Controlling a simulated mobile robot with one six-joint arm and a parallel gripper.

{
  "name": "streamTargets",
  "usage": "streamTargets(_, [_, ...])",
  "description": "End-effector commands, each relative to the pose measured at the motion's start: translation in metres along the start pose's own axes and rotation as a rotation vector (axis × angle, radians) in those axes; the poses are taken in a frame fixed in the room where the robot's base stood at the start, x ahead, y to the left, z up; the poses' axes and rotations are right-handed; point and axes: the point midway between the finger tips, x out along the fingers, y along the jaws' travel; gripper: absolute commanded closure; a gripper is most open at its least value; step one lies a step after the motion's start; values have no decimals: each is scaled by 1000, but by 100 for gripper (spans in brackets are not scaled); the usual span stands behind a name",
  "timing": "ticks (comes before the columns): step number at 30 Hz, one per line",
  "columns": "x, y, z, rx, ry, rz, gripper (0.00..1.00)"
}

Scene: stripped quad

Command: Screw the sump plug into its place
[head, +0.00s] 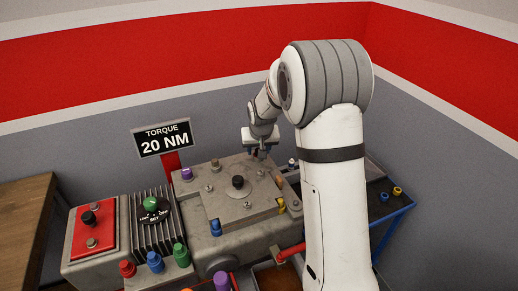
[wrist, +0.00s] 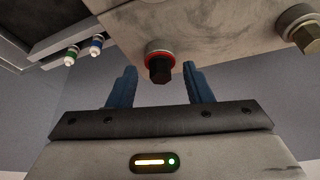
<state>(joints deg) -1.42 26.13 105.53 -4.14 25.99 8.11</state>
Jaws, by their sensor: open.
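A black hex-headed plug (wrist: 160,72) with a red ring sits against the grey engine block (wrist: 200,25) in the wrist view. It looks like the sump plug; I cannot tell how far in it is. My gripper (wrist: 160,68) is open, with its two blue fingers on either side of the plug, apart from it. In the head view my gripper (head: 262,153) is at the far side of the grey block (head: 225,245), and the plug there is hidden.
A brass hex bolt (wrist: 300,28) is to the right in the wrist view. A sign (head: 163,140) reads "TORQUE 20 NM". Several coloured caps, including a red one (head: 127,268), stand in front. A blue-framed tray (head: 378,207) is at right, a wooden table (head: 22,215) at left.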

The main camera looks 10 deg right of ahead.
Motion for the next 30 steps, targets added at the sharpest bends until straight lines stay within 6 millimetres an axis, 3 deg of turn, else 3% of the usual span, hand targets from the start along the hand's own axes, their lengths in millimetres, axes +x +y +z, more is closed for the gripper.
streamTargets(8, [-6,0,0,0,2,0,54])
streamTargets(21, [-71,0,0,1,2,0,54])
streamTargets(30, [-78,0,0,1,0,0,54])
